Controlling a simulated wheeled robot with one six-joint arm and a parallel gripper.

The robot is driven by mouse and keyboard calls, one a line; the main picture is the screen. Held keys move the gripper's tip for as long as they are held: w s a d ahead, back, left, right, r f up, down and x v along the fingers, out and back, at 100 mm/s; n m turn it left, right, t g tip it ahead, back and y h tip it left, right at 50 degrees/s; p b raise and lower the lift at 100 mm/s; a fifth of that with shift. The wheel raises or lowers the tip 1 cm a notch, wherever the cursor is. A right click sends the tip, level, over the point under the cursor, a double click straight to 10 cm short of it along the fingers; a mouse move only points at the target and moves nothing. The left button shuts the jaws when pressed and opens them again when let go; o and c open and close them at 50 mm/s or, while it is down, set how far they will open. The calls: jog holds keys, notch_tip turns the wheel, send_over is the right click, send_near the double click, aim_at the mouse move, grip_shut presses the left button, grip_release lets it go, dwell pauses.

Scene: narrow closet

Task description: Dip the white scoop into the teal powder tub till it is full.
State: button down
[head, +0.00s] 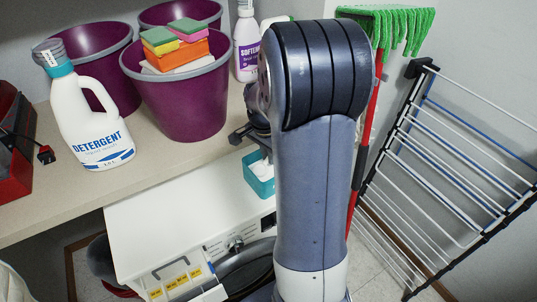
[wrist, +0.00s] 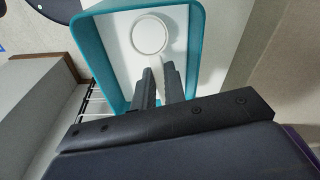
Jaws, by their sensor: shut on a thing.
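The teal tub (head: 262,187) stands on the white washing machine, with white powder in it. In the wrist view the tub (wrist: 94,58) fills the upper middle, and its powder (wrist: 121,48) lies inside the rim. The white scoop (wrist: 150,36) has a round bowl, seen over the powder within the tub's outline. My gripper (wrist: 160,74) is shut on the scoop's handle. I cannot tell whether the bowl touches the powder or how much it holds. In the head view my arm hides most of the gripper and the scoop.
A counter with purple buckets (head: 183,100), sponges (head: 175,45), a detergent bottle (head: 92,115) and a softener bottle (head: 246,45) runs behind and left of the washing machine (head: 165,222). A green mop (head: 392,25) and a drying rack (head: 440,165) stand at right.

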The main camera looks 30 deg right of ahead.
notch_tip(320, 180, up, 12)
jog(key=p, duration=0.8)
jog(key=shift+f, duration=0.2)
dwell(0.8)
jog(key=shift+s, duration=0.1)
dwell(0.7)
